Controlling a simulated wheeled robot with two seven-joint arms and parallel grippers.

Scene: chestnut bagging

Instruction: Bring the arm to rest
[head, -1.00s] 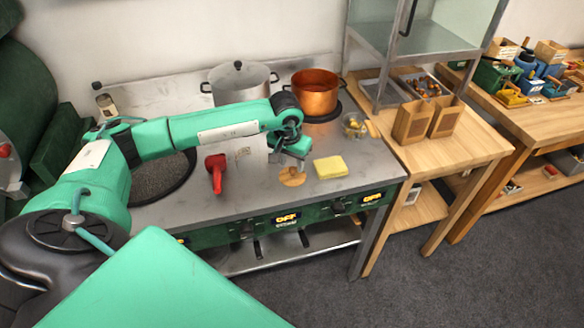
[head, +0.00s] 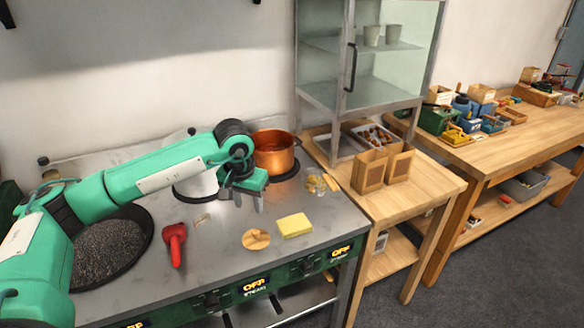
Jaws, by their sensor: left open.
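My left arm (head: 150,178) comes in from the left and reaches over the steel stove counter. Its gripper (head: 248,200) hangs open and empty, fingers pointing down, above the counter in front of the copper pot (head: 273,152). A yellow sponge (head: 295,225) and a round wooden piece (head: 256,239) lie on the counter nearer the front, apart from the gripper. My right gripper is not in the view.
A red-handled tool (head: 175,245) lies beside a dark round pan (head: 110,250) of dark grains. A glass bowl (head: 315,183) stands at the counter's right. Paper bags (head: 369,172) and a chestnut tray (head: 372,136) are on the wooden table (head: 425,185), near a glass cabinet (head: 375,60).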

